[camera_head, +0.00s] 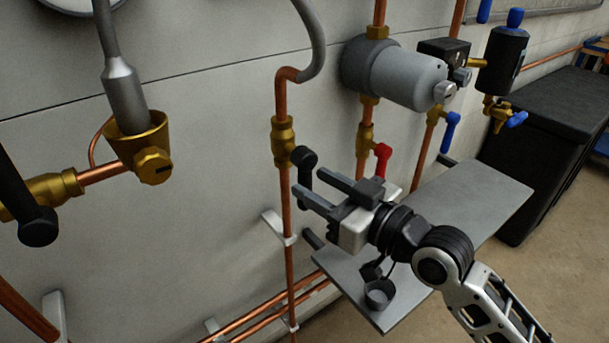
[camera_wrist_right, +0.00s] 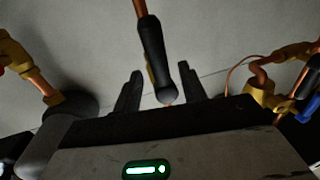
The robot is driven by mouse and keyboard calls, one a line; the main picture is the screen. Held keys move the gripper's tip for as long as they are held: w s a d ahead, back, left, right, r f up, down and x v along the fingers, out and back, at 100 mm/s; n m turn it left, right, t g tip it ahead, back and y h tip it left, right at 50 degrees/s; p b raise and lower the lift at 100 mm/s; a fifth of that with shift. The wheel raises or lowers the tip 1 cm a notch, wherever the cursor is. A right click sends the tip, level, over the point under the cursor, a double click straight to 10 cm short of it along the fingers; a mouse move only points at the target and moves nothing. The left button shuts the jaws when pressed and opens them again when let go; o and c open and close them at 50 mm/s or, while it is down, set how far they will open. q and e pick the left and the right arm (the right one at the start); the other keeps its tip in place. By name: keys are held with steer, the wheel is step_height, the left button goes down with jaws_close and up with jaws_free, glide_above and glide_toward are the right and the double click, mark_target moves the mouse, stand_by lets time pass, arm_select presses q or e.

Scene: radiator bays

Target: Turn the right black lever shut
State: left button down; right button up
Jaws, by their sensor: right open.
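The right black lever (camera_head: 305,168) is on a brass valve (camera_head: 283,140) on the vertical copper pipe in the middle of the head view. It hangs down roughly along the pipe. My right gripper (camera_head: 309,181) is open, with its fingertips around the lever's lower part; contact cannot be told. In the wrist view the black lever (camera_wrist_right: 157,60) shows between the two spread fingers of my right gripper (camera_wrist_right: 160,88). Another black lever (camera_head: 38,226) is at the left edge of the head view. My left gripper is not in view.
A red lever (camera_head: 382,158) and a grey cylinder (camera_head: 405,76) are close to the right of the gripper. A grey shelf (camera_head: 460,205) lies below and behind it. Blue levers (camera_head: 450,130) and a black bin (camera_head: 540,140) stand farther right.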

mark_target(311, 182)
steer(key=shift+x, duration=1.65)
jaws_close()
